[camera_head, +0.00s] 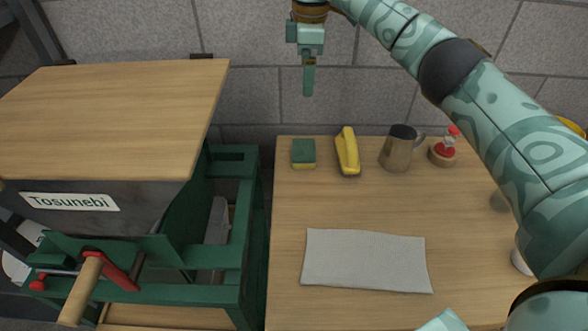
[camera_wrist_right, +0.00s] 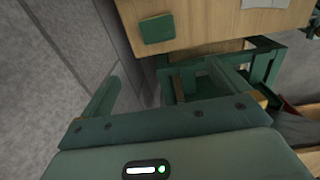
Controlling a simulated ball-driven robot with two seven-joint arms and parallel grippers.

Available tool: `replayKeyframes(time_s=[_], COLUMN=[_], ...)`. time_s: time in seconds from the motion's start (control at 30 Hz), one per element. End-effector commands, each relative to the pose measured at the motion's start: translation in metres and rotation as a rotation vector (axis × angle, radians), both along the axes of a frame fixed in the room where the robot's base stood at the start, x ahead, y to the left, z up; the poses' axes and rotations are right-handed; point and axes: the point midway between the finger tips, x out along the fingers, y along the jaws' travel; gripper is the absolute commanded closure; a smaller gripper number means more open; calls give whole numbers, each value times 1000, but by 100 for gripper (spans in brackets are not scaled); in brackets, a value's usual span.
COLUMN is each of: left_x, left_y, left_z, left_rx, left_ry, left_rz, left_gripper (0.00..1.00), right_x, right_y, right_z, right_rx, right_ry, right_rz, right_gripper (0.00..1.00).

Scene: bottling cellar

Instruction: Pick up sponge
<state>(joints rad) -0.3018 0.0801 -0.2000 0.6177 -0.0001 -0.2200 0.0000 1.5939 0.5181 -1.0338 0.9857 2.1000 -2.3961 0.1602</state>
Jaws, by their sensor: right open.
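The sponge (camera_head: 303,153) is a small block with a dark green top and a yellow lower part. It lies near the back left corner of the wooden table. Its green face also shows at the top of the right wrist view (camera_wrist_right: 157,28). My right gripper (camera_head: 308,85) hangs above and behind the sponge in the head view, near the wall. In the right wrist view my right gripper (camera_wrist_right: 164,72) has its two fingers wide apart with nothing between them, and the sponge lies beyond the fingertips. My left gripper is not in view.
Right of the sponge are a yellow object (camera_head: 347,152), a metal jug (camera_head: 396,150) and a red-topped item (camera_head: 443,149). A pale cloth (camera_head: 365,260) lies on the table (camera_head: 460,215). A green-framed "Tosunebi" unit (camera_head: 110,110) stands left, across a narrow gap.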

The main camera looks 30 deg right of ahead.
Motion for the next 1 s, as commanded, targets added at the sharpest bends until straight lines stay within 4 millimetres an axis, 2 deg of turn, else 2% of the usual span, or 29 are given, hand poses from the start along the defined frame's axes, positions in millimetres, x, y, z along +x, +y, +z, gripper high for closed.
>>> replayKeyframes(time_s=[0.03, 0.1, 0.37, 0.6, 0.7, 1.0], left_x=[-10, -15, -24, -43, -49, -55], left_y=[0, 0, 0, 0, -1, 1], left_z=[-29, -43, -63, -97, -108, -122], left_rx=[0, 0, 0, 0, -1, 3], left_ry=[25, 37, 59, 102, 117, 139], left_rz=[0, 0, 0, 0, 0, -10], left_gripper=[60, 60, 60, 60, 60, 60], right_x=[6, 9, 12, 12, 12, 12], right_y=[0, 0, -1, -1, -1, -2], right_z=[-45, -67, -102, -165, -185, -207], right_rx=[1, 1, 1, 2, 1, 1], right_ry=[25, 38, 53, 57, 56, 51], right_rz=[0, -1, 0, 1, 1, 1], right_gripper=[0, 0, 0, 0, 0, 0])
